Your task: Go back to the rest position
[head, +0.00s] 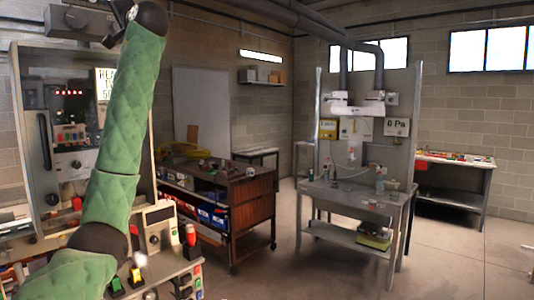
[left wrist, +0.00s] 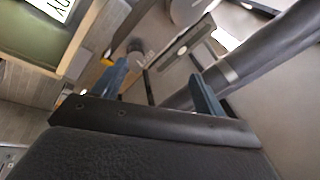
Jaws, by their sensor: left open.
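My left arm, in green padding, rises from the bottom left of the head view to a dark joint at the top. Its grey wrist end is at the top left edge, and the fingers do not show clearly there. In the left wrist view my left gripper (left wrist: 160,88) is open, with two blue-grey fingers apart and nothing seen between them. My right arm and gripper are in neither view.
A control cabinet (head: 32,150) with a lit screen and buttons stands close behind my left arm. A wooden cart (head: 250,200) and a grey workbench (head: 345,196) stand farther back. Another table (head: 455,185) is at the right wall. The floor (head: 440,265) at front right is largely clear.

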